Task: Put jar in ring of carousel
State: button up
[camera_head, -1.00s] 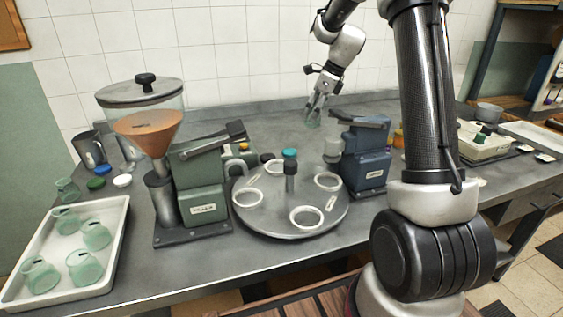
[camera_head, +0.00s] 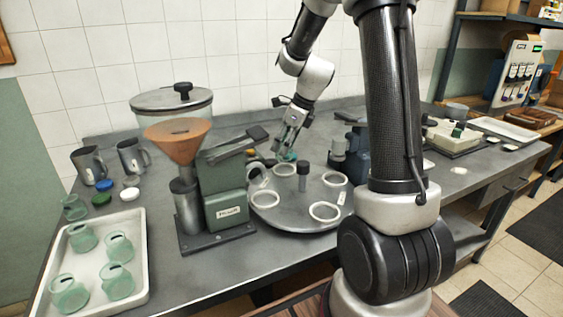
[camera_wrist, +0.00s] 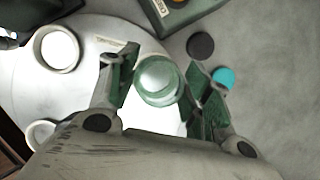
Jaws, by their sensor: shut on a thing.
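My gripper (camera_wrist: 160,90) is shut on a pale green glass jar (camera_wrist: 158,82), which sits between its two fingers in the wrist view. In the head view my gripper (camera_head: 285,148) is behind the carousel (camera_head: 290,222), near its back ring. The jar is hard to tell there from a teal lid. The carousel is a round grey disc with a dark centre post and several white rings, including a back ring (camera_head: 285,169), a right ring (camera_head: 335,179) and a front ring (camera_head: 324,212). From the wrist, the jar shows over or near the disc's edge; its height is unclear.
A green machine with an orange funnel (camera_head: 178,138) stands left of the carousel, and a blue machine (camera_head: 357,158) stands right, partly behind my arm. A white tray (camera_head: 142,280) holds several green jars. A dark lid (camera_wrist: 200,45) and teal lid (camera_wrist: 223,78) lie beside the disc.

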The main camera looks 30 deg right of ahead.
jog(key=shift+f, duration=2.45)
jog(key=shift+f, duration=0.15)
jog(key=o, duration=1.1)
jog(key=shift+c, duration=0.2)
jog(key=v, duration=1.2)
jog(key=s+a+r+n+h, duration=0.1)
jog(key=s+a+r+n, duration=0.15)
jog(key=s+n, duration=0.4)
jog(key=s+a+r+n, duration=0.1)
jog(key=s+r+n, duration=0.3)
jog(key=s+n, duration=0.25)
jog(key=s+n+t+h, duration=0.1)
jog(key=s+n+h, duration=0.1)
jog(key=s+n, duration=1.1)
jog(key=shift+n, duration=0.5)
